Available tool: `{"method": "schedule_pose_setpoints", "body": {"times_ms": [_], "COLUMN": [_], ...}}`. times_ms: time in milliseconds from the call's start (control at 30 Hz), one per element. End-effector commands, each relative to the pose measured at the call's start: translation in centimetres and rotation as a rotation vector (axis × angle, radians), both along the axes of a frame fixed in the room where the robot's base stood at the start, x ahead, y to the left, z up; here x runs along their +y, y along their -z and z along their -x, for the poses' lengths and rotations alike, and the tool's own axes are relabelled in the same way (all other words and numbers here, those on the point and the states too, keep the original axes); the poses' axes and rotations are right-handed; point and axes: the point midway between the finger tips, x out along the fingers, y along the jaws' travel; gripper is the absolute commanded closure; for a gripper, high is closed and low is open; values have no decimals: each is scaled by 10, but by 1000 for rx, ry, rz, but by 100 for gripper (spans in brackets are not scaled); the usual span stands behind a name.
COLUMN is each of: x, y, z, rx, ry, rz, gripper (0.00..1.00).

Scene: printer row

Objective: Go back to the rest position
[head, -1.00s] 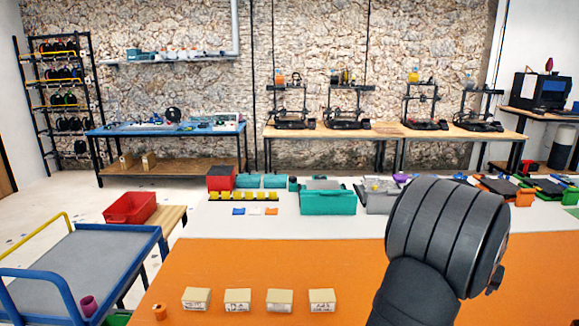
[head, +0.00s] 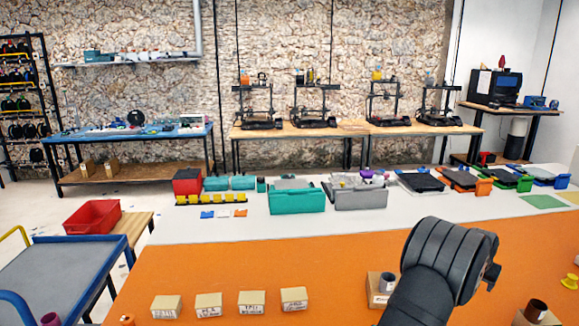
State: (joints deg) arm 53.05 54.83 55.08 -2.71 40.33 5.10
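My arm, dark grey and ribbed, rises from the bottom right of the head view over the orange part of the table (head: 240,262). Its thick rounded joint is nearest the camera. A small dark piece sticks out at its right side, but my gripper's fingers do not show. The arm hides part of the table and part of a cardboard box (head: 377,291) beside it.
Several small cardboard boxes (head: 209,305) stand along the near edge. A teal bin (head: 297,201) and a grey bin (head: 360,198) stand on the white strip behind. A blue-framed cart (head: 65,270) is at the left. Orange tabletop between boxes and bins is clear.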

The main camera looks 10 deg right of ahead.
Motion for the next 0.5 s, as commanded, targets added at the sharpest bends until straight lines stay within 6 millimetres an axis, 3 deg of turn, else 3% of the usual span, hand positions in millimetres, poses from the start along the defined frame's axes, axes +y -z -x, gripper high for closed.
{"method": "schedule_pose_setpoints", "body": {"times_ms": [33,200,500], "x": [5,10,14], "y": [6,19,27], "z": [-12,-33,-46], "rx": [1,0,1], "ry": [-6,-6,-5], "rz": [-2,-1,0], "gripper": [36,36,36]}}
